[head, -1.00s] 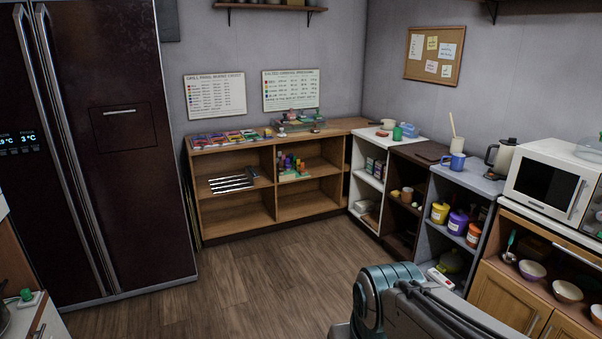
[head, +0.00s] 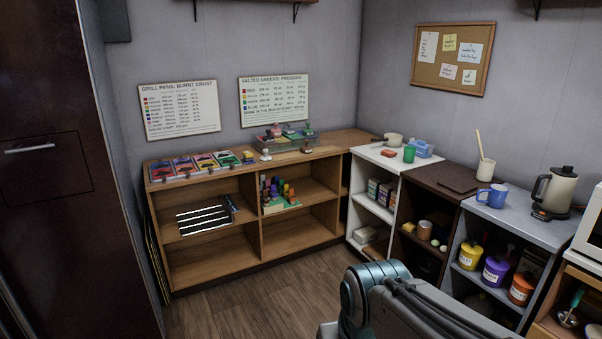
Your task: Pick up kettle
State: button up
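The kettle (head: 552,191) is cream-coloured with a dark handle and lid. It stands upright on a dark base at the right end of the grey shelf unit's top (head: 532,229), beside the microwave. Part of my arm shows at the bottom of the head view, well short of the kettle. My gripper is out of view, so whether it is open or shut is hidden.
A blue mug (head: 492,196) and a beige cup holding a wooden stick (head: 485,170) stand left of the kettle. The white microwave (head: 588,235) is close on its right. Wooden shelves (head: 240,240) line the back wall. Bare floor (head: 240,312) lies in front.

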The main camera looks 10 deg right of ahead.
aim_at(556, 194)
jog(key=z, duration=0.25)
jog(key=i, duration=1.6)
jog(key=z, duration=1.35)
jog(key=i, duration=0.85)
jog(key=z, duration=1.6)
jog(key=i, duration=1.15)
jog(key=z, duration=0.15)
